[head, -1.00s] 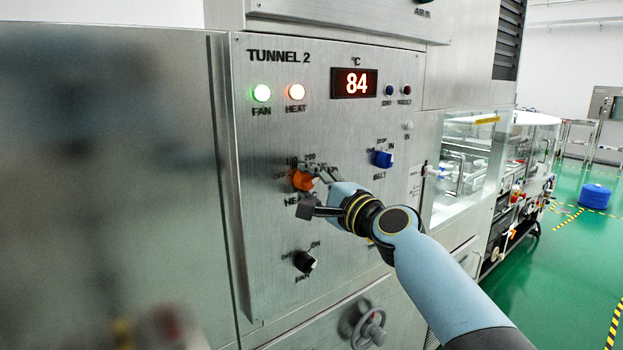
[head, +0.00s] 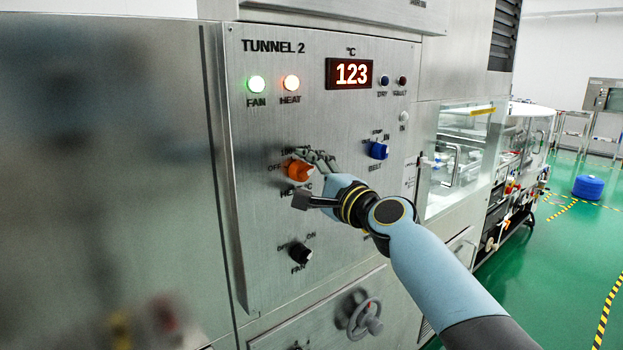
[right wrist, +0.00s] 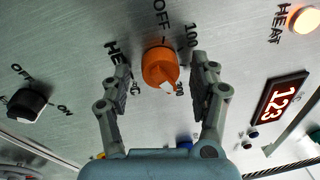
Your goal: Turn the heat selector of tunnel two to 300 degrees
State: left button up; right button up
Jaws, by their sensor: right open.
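The orange heat selector knob (head: 299,170) is on the steel TUNNEL 2 panel (head: 340,230), below the lit HEAT lamp (head: 291,83). In the right wrist view, the knob (right wrist: 158,66) sits between my two spread fingers, with a gap on both sides. A white mark shows on its lower edge, on the side away from OFF. The nearby number labels are partly hidden, so I cannot tell the exact setting. My right gripper (head: 308,177) is open around the knob; it also shows in the right wrist view (right wrist: 162,82). The red display (head: 350,74) reads 123. My left gripper is not in view.
The black fan knob (head: 301,252) is below the gripper, and the blue belt knob (head: 379,151) is to its right. A handwheel (head: 366,318) sticks out lower down. A blurred steel surface (head: 110,180) fills the left. Green floor is open at right.

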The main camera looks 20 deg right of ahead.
jog(key=v, duration=1.2)
